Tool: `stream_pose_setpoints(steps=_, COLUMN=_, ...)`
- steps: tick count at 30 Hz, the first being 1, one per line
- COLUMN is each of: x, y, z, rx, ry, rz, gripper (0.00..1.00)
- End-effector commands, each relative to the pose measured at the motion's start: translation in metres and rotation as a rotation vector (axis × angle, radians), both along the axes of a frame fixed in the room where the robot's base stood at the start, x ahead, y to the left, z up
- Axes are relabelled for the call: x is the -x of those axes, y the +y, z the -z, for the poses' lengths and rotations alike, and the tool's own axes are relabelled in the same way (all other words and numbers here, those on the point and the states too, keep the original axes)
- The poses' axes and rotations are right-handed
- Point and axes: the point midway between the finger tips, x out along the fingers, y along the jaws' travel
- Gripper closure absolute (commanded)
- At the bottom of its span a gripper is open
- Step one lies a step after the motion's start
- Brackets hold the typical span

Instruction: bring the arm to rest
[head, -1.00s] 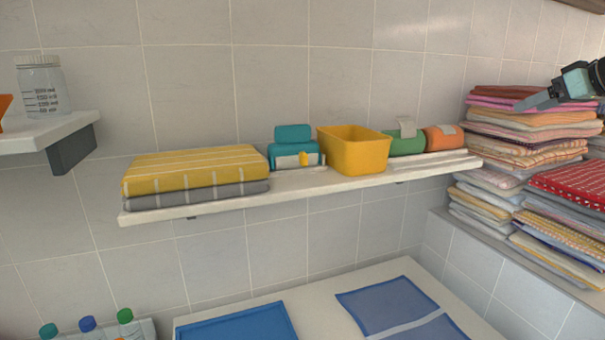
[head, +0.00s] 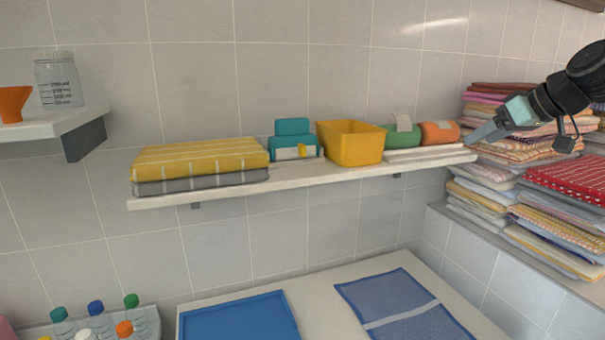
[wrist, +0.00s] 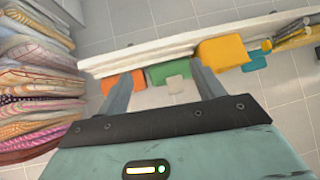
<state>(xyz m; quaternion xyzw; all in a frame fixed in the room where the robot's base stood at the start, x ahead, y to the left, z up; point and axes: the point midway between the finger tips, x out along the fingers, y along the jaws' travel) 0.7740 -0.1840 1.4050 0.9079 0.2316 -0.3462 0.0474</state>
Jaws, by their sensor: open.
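My gripper (head: 484,135) is at the right in the head view, held in the air in front of the towel stacks, with its fingers pointing left toward the shelf's right end. In the wrist view my gripper (wrist: 160,88) has its two fingers spread wide apart.
Tall towel stacks (head: 565,175) stand at right. Blue mats (head: 240,318) lie on the table (head: 320,295) below.

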Motion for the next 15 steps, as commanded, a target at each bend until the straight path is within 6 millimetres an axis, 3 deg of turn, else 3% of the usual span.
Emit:
stream_pose_setpoints(steps=4, x=0.015, y=0.063, z=0.043, rx=0.026, ry=0.107, rz=-0.071, gripper=0.33)
stream_pose_setpoints(steps=7, x=0.037, y=0.114, z=0.078, rx=0.058, ry=0.2, rz=-0.123, gripper=0.33)
stream_pose_setpoints(steps=12, x=0.091, y=0.183, z=0.132, rx=0.129, ry=0.348, rz=-0.189, gripper=0.33)
stream_pose_setpoints(steps=15, x=0.128, y=0.213, z=0.159, rx=0.178, ry=0.421, rz=-0.215, gripper=0.33)
